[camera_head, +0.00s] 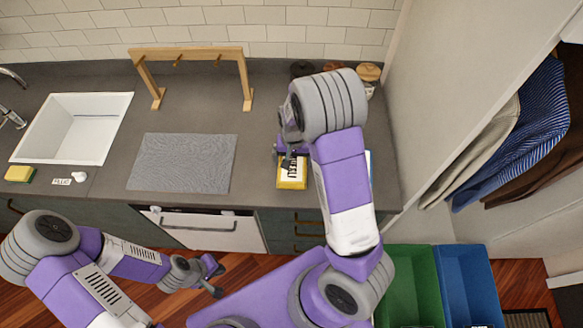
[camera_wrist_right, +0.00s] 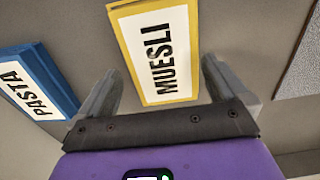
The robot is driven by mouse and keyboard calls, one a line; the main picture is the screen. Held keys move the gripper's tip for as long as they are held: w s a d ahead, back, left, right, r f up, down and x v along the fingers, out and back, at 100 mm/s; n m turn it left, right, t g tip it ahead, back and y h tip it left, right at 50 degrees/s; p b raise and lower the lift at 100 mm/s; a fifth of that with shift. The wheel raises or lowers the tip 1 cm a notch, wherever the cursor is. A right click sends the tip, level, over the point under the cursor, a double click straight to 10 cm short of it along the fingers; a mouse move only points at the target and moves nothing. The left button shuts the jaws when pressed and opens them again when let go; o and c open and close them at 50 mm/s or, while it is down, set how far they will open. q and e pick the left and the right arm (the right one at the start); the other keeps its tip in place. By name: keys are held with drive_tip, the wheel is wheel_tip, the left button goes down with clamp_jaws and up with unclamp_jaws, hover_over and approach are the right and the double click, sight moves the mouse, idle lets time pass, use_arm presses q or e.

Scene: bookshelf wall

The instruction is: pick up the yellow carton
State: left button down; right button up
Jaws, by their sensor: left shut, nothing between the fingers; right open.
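The yellow carton (camera_head: 291,183), labelled MUESLI, is on the grey counter near its front edge. My right gripper (camera_head: 289,160) is above it and hides its far part in the head view. In the right wrist view the carton (camera_wrist_right: 156,50) shows between the two open fingers of the right gripper (camera_wrist_right: 158,75), with a gap on each side. I cannot tell how far down its sides the fingertips reach. My left gripper (camera_head: 210,277) is shut and empty, low over the wooden floor in front of the cabinets.
A blue PASTA box (camera_wrist_right: 38,88) stands beside the carton, mostly behind my right arm in the head view. A grey mat (camera_head: 182,163), a wooden rack (camera_head: 190,51) and a white sink (camera_head: 70,128) are further left. Green (camera_head: 412,290) and blue (camera_head: 467,285) bins are at lower right.

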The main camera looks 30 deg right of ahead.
sight(293, 165)
wheel_tip(293, 165, down, 4)
drive_tip(key=shift+w+f, duration=0.1)
drive_tip(key=c, duration=0.7)
